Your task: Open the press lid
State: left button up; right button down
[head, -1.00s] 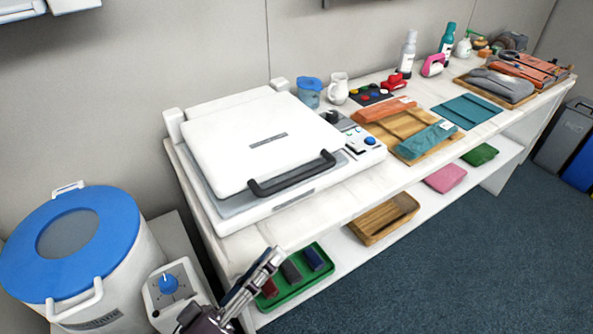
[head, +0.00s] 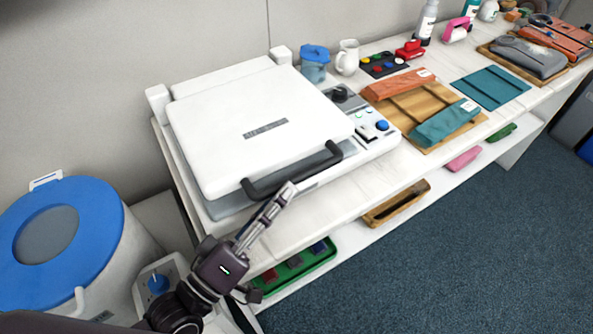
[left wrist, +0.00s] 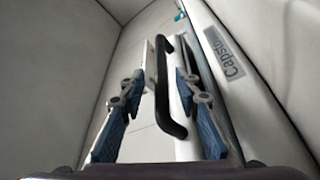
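The white press has its lid (head: 255,128) shut, with a black bar handle (head: 300,170) along the front edge. My left gripper (head: 285,192) is at the near left end of the handle in the head view. In the left wrist view the gripper (left wrist: 163,115) is open, its two blue-padded fingers apart, with the black handle (left wrist: 161,85) between them. The fingers do not appear closed on the handle. The handle's contact with either finger cannot be told. My right gripper is not in view.
A control panel with knobs (head: 345,97) is at the press's right side. A blue-lidded drum (head: 95,225) stands left of the table. A wooden board (head: 395,105) with folded cloths lies right of the press. A green tray (head: 325,257) is on the lower shelf.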

aim_at(297, 175)
pick_arm(q)
jog(key=x, duration=0.4)
jog(key=shift+p, duration=0.4)
jog(key=shift+w+d, duration=0.3)
jog(key=shift+w, duration=0.25)
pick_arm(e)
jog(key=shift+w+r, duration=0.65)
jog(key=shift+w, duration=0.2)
pick_arm(q)
jog(key=shift+c, duration=0.4)
grip_shut()
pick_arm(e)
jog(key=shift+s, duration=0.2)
